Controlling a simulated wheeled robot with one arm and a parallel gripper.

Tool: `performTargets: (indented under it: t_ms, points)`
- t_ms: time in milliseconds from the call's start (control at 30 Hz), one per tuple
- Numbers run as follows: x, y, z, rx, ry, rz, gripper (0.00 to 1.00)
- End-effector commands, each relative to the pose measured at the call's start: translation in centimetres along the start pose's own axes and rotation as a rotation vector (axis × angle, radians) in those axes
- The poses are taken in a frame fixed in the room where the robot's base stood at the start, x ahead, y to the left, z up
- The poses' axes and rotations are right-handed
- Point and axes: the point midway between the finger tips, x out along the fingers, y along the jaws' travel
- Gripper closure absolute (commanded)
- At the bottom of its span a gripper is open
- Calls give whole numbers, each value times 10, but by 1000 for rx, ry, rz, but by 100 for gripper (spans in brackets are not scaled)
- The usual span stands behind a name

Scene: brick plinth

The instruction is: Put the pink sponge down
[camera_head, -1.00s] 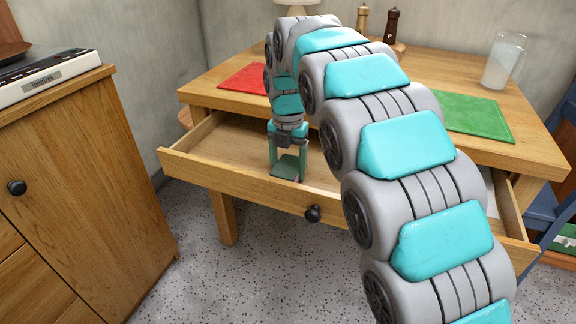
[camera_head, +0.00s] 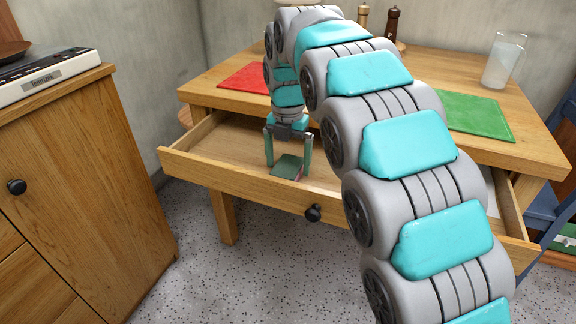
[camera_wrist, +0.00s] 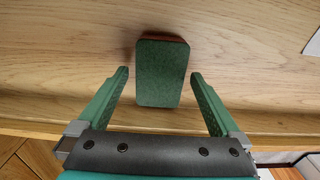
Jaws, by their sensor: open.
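The sponge (camera_head: 286,166) shows a dark green upper face with a thin reddish-pink edge. It lies inside the open drawer (camera_head: 240,180), on the drawer floor near the front wall. In the wrist view the sponge (camera_wrist: 162,73) is a green block with a red-brown far side. My gripper (camera_head: 288,168) is open around it, one finger on each side. In the wrist view my gripper (camera_wrist: 160,76) has a clear gap between each finger and the sponge.
The wooden table (camera_head: 450,65) above the drawer holds a red mat (camera_head: 243,79), a green mat (camera_head: 475,115), a glass jar (camera_head: 503,61) and a pepper mill (camera_head: 391,24). A wooden cabinet (camera_head: 90,180) stands at left. The drawer floor left of my gripper is clear.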

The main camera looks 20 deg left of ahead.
Motion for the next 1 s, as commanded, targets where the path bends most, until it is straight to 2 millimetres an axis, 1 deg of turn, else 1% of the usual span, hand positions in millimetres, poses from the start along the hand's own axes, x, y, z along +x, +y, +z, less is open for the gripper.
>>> performTargets:
  t_ms: [100, 567, 633, 800, 1000]
  points:
    - [-19, 1, 2, 0, -6, 4, 0]
    - [-81, 0, 1, 0, -4, 3, 0]
    - [-94, 0, 0, 0, -3, 2, 0]
    - [-105, 0, 0, 0, -1, 1, 0]
    - [-106, 0, 0, 0, -1, 0, 0]
